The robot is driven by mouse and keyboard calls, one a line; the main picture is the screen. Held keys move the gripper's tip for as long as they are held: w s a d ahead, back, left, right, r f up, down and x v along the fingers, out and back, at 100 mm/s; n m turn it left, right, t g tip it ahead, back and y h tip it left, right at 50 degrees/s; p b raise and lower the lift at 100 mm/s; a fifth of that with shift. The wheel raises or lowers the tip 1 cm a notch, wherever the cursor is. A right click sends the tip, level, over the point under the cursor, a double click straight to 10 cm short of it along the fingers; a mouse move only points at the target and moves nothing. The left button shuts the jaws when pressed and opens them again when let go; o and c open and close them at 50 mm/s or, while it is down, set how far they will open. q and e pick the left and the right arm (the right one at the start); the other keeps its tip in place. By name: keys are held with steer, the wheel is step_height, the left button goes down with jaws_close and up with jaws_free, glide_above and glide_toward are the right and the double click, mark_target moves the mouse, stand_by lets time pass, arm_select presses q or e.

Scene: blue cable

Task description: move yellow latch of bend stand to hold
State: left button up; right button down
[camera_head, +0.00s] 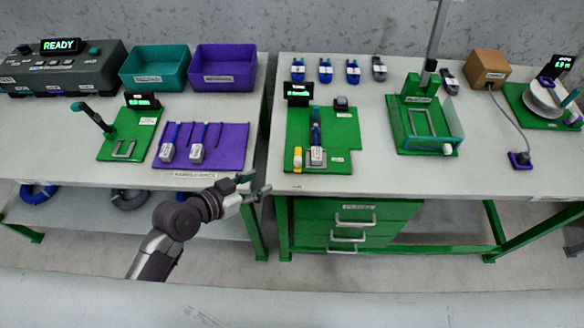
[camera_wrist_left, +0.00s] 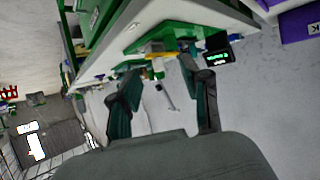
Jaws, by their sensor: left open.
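The bend stand (camera_head: 333,138) is a green plate on the right-hand table, with a small dark display at its back left. The yellow latch (camera_head: 297,158) stands at its front left corner. A blue cable with a white tag (camera_head: 317,154) lies along the plate's middle. My left gripper (camera_head: 258,188) is open and empty, in front of the gap between the tables, to the left of and nearer than the latch. In the left wrist view the yellow latch (camera_wrist_left: 154,74) shows beyond and between the open fingers (camera_wrist_left: 160,110). My right gripper is out of view.
A purple mat (camera_head: 228,150) with cables lies on the left table, left of my gripper. Another green stand (camera_head: 425,125) with a clear cover stands right of the bend stand. Green drawers (camera_head: 350,225) sit below the table edge.

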mark_target(296, 160)
arm_select(q)
steer(key=shift+m+h, duration=0.4)
steer(key=shift+h, duration=0.1)
steer(key=w+d, duration=0.3)
steer(key=w+d+f+p, duration=0.1)
steer(key=w+d, duration=0.2)
steer(key=w+d+f, duration=0.1)
steer(key=w+d, duration=0.2)
steer(key=shift+d+p, duration=0.4)
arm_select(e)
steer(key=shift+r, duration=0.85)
arm_select(q)
jaws_close()
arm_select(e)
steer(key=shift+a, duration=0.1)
